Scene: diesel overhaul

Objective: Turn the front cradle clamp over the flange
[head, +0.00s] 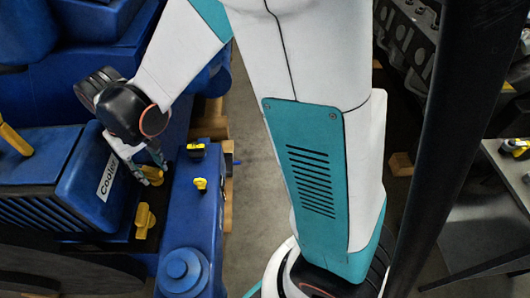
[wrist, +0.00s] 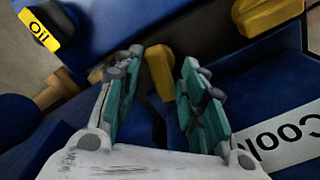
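A yellow clamp (head: 152,175) stands by the end of the blue cooler (head: 90,185), right at my fingertips. In the wrist view this clamp (wrist: 160,72) shows between and beyond the fingers. My gripper (head: 147,163) points down at it; in the wrist view my gripper (wrist: 162,62) is open, with a gap on both sides of the clamp. I cannot tell whether the clamp is fully between the pads. A second yellow clamp (head: 145,220) stands nearer the picture's bottom; it also shows in the wrist view (wrist: 265,14). The flange is hard to make out.
A blue housing (head: 190,225) runs right of the cooler, with a yellow-topped cap (head: 195,150) and a yellow handle (head: 200,184) on it. A yellow "Oil" tag (wrist: 40,30) shows in the wrist view. A yellow lever (head: 14,138) is at far left. Floor lies to the right.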

